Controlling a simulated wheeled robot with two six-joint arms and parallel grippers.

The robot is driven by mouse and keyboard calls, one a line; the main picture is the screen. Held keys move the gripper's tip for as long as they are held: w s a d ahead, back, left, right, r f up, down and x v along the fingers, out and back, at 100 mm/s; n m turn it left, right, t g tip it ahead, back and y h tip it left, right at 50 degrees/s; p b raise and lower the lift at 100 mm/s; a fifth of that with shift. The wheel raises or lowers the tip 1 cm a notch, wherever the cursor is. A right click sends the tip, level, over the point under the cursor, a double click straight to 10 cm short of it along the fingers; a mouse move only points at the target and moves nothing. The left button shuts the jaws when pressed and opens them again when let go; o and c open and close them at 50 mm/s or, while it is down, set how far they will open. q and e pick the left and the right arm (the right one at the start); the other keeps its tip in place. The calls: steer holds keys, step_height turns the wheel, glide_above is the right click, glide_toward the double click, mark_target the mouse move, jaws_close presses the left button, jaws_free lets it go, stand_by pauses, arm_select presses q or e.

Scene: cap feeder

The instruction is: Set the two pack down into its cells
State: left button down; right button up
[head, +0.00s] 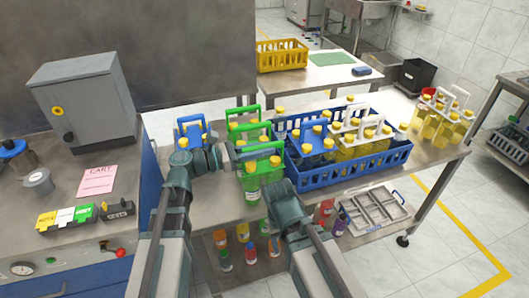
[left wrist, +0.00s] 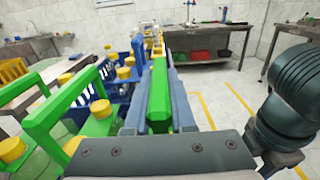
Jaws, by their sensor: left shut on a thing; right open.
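My left gripper (head: 232,154) is shut on the green handle of a two pack (head: 262,150). The green bar also shows between the fingers in the left wrist view (left wrist: 158,100). The pack holds green bottles with yellow caps and is upright left of the blue crate (head: 350,181). I cannot tell whether its base touches the table. The crate has a blue pack (head: 312,141) and white-handled packs with yellow bottles (head: 365,143) in it. Its empty cells are hidden from here. My right gripper (head: 283,193) is open, low in front of the held pack, its fingers hard to see.
Other green packs (head: 243,124) and a blue pack (head: 190,130) stand behind the held pack. More yellow bottles (head: 440,118) stand right of the crate. A grey machine (head: 82,98) is at left.

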arm_select(q)
steer(key=shift+f, duration=0.15)
steer(key=c, duration=0.8)
jaws_free()
steer(key=shift+o, duration=0.2)
steer(key=shift+r, duration=0.2)
steer(key=shift+s+a, duration=0.1)
steer(key=shift+a, duration=0.1)
steer(key=v, duration=1.1)
steer(key=shift+a, duration=0.3)
steer(key=shift+s, duration=0.1)
